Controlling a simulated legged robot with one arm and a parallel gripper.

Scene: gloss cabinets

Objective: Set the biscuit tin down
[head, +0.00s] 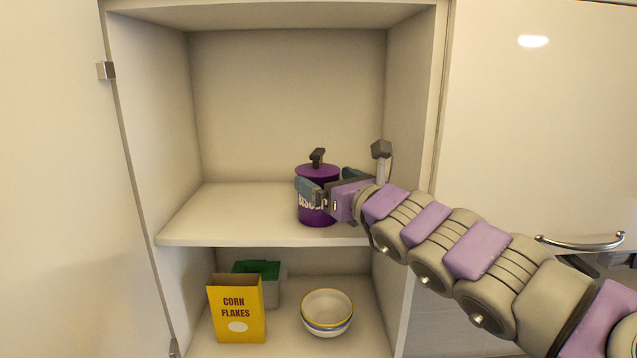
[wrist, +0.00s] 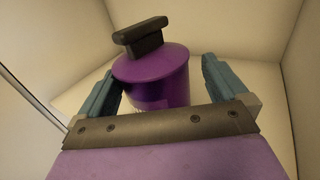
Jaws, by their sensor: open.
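The biscuit tin (head: 318,172) is purple with a dark knob on its lid and pale lettering on its side. It stands upright on the upper shelf (head: 225,213) of the open cabinet. My gripper (head: 322,188) is at the tin, with a finger on either side of it. In the wrist view, the tin (wrist: 155,77) sits between the two blue-grey fingers (wrist: 158,88). The fingers are spread, with a gap visible at the right one; the left one is close to the tin or touching it, I cannot tell which. My gripper hides part of the tin's lower side.
Below the shelf are a yellow corn flakes box (head: 236,308), a container with a green top (head: 262,270) and stacked bowls (head: 327,312). The upper shelf is clear left of the tin. Cabinet walls stand on both sides; a closed door with a handle (head: 580,243) is at right.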

